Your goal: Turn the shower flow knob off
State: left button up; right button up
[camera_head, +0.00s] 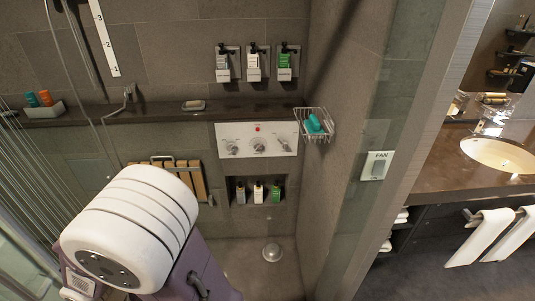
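A white control panel (245,130) is fixed to the tiled shower wall in the head view, just below a dark ledge. It carries a left knob (232,148), a larger middle knob (258,146) and a right lever-like control (284,144). A red dot (257,129) sits above the middle knob. The labels are too small to read, so I cannot tell which control is the flow knob or whether it is on or off. Neither of my grippers is in view, and nothing visible touches the panel.
A wire basket (316,125) with a teal item juts out right of the panel. Bottles stand in a niche (258,203) below; dispensers (255,64) hang above. A slatted wooden seat (190,182) is left. A wall edge with a fan switch (376,165) separates the sink counter (440,178).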

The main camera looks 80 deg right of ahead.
aim_at(231, 146)
jog(key=z, duration=2.4)
